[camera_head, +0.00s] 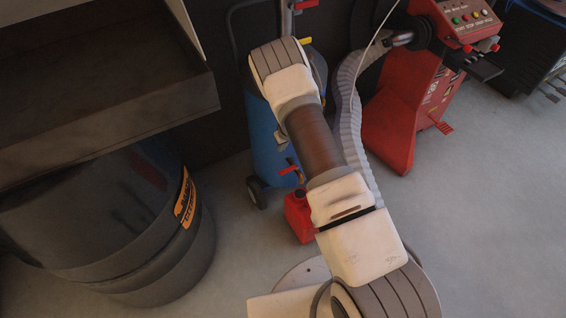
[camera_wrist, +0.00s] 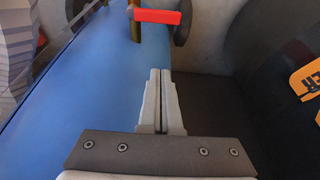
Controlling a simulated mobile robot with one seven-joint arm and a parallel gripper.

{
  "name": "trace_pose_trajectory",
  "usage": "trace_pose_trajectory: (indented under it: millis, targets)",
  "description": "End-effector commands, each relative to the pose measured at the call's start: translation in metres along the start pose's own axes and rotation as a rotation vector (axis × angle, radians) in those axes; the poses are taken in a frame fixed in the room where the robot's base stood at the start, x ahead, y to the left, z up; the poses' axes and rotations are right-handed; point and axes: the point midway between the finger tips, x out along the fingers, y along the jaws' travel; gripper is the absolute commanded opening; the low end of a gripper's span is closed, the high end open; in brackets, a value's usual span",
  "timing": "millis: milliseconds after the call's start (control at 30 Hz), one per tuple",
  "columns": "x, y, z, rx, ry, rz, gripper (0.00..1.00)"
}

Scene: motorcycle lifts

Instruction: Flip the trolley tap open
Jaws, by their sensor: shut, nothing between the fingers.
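The blue trolley tank (camera_head: 268,140) stands behind my arm in the head view. Its tap has a red lever (camera_head: 289,170) low on the tank's side. In the wrist view the red lever (camera_wrist: 160,16) is at the top, lying sideways across a brass-coloured stem (camera_wrist: 136,28). The blue tank (camera_wrist: 85,90) fills the left and middle there. In the head view my arm hides part of the tank, and the gripper cannot be made out clearly.
A dark drum (camera_head: 120,225) with an orange label (camera_head: 185,198) stands left, under a dark tray-like bench (camera_head: 100,110). A red can (camera_head: 299,216) is on the floor below the tap. A red machine (camera_head: 405,110) stands right.

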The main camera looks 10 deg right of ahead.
Motion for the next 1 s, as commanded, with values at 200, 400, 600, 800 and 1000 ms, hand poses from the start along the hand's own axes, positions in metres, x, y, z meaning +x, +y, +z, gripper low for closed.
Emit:
trace_pose_trajectory:
  millis: [200, 400, 600, 800, 1000]
  targets:
    - [0.019, 0.000, 0.002, -0.002, -0.001, 0.000, 0.00]
    - [0.060, 0.000, 0.002, -0.002, 0.000, 0.000, 0.00]
    - [0.099, 0.000, 0.002, -0.002, 0.000, 0.000, 0.00]
    - [0.095, 0.002, 0.015, 0.008, 0.002, 0.000, 0.00]
    - [0.091, 0.002, 0.030, 0.008, 0.000, -0.001, 0.00]
